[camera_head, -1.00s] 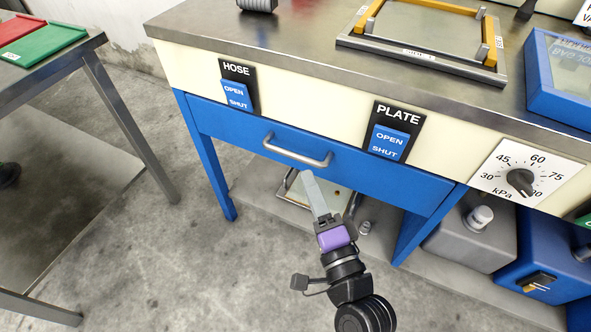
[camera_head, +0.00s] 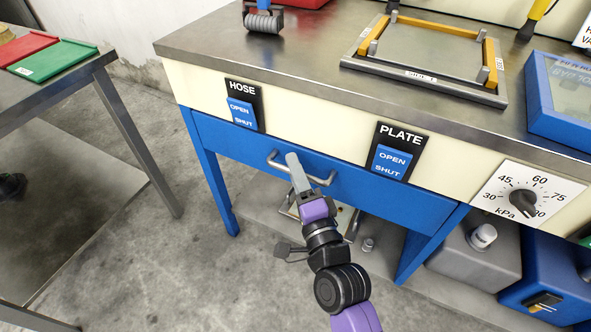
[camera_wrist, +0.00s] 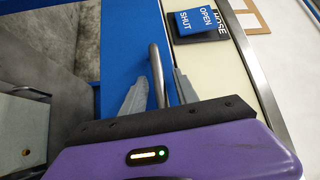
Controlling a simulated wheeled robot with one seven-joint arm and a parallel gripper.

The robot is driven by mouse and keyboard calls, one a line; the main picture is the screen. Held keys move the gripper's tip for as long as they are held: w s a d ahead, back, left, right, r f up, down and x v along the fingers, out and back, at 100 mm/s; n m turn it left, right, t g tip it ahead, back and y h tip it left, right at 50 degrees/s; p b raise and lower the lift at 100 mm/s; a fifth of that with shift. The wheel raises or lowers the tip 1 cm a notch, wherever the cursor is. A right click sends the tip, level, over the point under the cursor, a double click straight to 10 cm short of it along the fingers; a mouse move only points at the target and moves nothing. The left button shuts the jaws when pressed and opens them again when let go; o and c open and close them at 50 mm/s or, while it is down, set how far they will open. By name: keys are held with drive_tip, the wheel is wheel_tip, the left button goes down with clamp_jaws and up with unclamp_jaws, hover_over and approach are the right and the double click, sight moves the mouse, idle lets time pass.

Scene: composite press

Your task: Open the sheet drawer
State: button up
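The sheet drawer (camera_head: 371,195) is the long blue front under the bench top, and it looks closed. Its grey bar handle (camera_head: 325,181) is at the middle of the front. My gripper (camera_head: 293,160) is at the handle, its fingers overlapping the left half of the bar in the head view. In the wrist view, the handle (camera_wrist: 154,56) runs between the two grey fingers of my gripper (camera_wrist: 161,80). The fingers are apart, with a small gap showing on each side of the bar. The handle's lower part is hidden behind the gripper body.
The cream panel above carries a HOSE switch (camera_head: 241,112), a PLATE switch (camera_head: 392,161) and a kPa dial (camera_head: 522,204). Grey and blue containers stand on the lower shelf at right. A side table (camera_head: 80,80) stands at left. Open floor lies before the drawer.

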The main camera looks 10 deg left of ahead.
drive_tip(key=shift+c, duration=0.3)
clamp_jaws()
idle(1.1)
